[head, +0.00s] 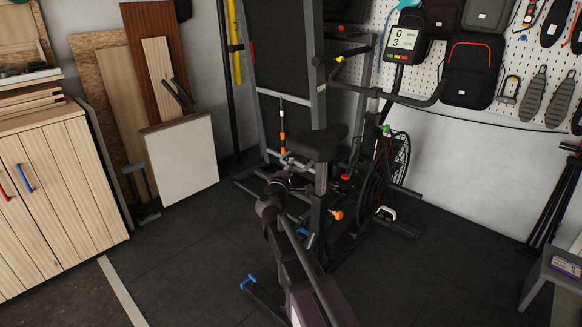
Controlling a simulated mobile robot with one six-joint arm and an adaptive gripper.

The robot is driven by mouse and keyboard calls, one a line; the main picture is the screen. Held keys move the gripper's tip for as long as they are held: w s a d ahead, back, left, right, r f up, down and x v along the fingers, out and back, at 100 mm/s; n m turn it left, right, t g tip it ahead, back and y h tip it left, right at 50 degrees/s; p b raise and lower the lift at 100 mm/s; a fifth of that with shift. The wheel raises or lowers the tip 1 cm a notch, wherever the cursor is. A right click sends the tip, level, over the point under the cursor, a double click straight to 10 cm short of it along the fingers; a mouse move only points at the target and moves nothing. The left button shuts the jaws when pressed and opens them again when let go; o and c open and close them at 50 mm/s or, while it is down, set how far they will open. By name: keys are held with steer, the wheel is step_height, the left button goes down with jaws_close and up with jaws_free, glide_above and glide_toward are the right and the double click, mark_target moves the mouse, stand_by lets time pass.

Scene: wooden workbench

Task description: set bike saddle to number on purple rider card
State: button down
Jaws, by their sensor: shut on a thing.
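The exercise bike's black saddle (316,146) sits on an upright saddle post (321,178) in the middle of the head view. My arm comes up from the bottom, and my gripper (306,186) is at the post, just below the saddle. It is shut and appears to hold the post, but its fingertips are dark and hard to make out. An orange knob (336,214) shows lower on the bike frame. Numbers on the post are too small to read. The purple rider card (565,266) lies on a grey stool (548,275) at the right edge; its number is unreadable.
The bike's fan wheel (386,180) and handlebar (420,100) are right of the saddle. A dark upright rack (285,75) stands close behind. A wooden cabinet (60,190) is at left, leaning boards (180,165) beside it.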

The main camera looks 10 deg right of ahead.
mark_target(296, 149)
steer(key=shift+r+p, duration=1.1)
steer(key=shift+r, duration=0.3)
steer(key=shift+w, duration=0.15)
steer(key=c, duration=0.6)
jaws_free()
steer(key=shift+r, duration=0.1)
steer(key=shift+c, duration=0.2)
steer(key=shift+f, duration=0.2)
